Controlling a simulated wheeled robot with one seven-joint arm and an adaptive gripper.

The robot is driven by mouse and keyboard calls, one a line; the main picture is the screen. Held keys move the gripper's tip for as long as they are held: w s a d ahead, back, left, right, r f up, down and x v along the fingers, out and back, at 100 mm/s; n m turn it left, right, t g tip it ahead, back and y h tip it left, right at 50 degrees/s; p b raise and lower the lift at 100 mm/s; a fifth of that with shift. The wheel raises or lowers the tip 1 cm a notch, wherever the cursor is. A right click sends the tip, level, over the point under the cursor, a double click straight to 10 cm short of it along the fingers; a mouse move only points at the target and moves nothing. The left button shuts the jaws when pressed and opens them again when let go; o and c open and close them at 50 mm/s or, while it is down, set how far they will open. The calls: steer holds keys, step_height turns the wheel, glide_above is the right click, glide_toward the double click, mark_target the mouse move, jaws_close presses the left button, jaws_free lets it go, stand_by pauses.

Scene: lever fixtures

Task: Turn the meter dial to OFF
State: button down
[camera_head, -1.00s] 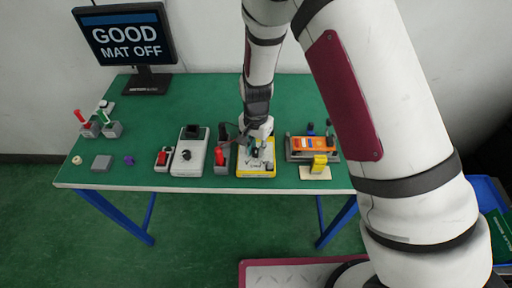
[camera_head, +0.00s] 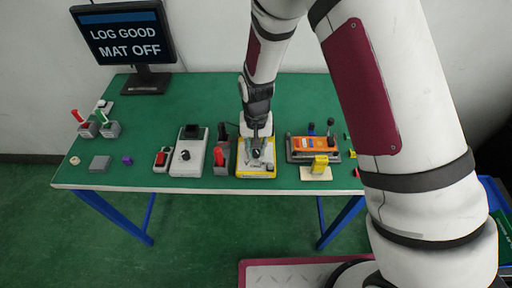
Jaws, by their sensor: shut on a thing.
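The yellow-edged meter (camera_head: 257,171) lies near the front edge of the green table, right of centre among the fixtures. Its dark dial (camera_head: 256,154) is on its upper face, partly covered by my gripper. My gripper (camera_head: 257,147) points down from above and is shut on the dial. The dial's markings, and so its setting, are too small to read.
A grey box with a red lever (camera_head: 222,156) stands close on the meter's left. Beyond it is a white box with a black knob (camera_head: 187,164). An orange device (camera_head: 313,144) sits to the right. A monitor (camera_head: 122,36) reads "LOG GOOD MAT OFF".

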mark_target(256, 151)
steer(key=shift+n, duration=1.3)
steer(key=c, duration=1.4)
jaws_free()
steer(key=shift+c, duration=0.2)
step_height(256, 151, up, 12)
